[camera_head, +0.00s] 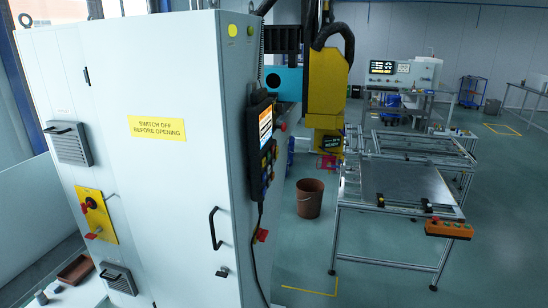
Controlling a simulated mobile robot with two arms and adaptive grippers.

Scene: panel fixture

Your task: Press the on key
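A tall pale cabinet (165,215) fills the left half of the head view. A dark control panel (262,145) with a lit screen and coloured keys is mounted on its right side, seen at a steep angle. The keys (268,165) are too small to read, so I cannot tell which one is the on key. A yellow plate (97,216) with a red knob is on the cabinet's front left. Neither of my grippers is in view.
A metal-framed worktable (408,182) with an orange button box (449,229) stands at the right. A brown bin (309,198) stands on the floor between cabinet and worktable. A yellow machine head (326,85) hangs above. Open floor lies at the lower right.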

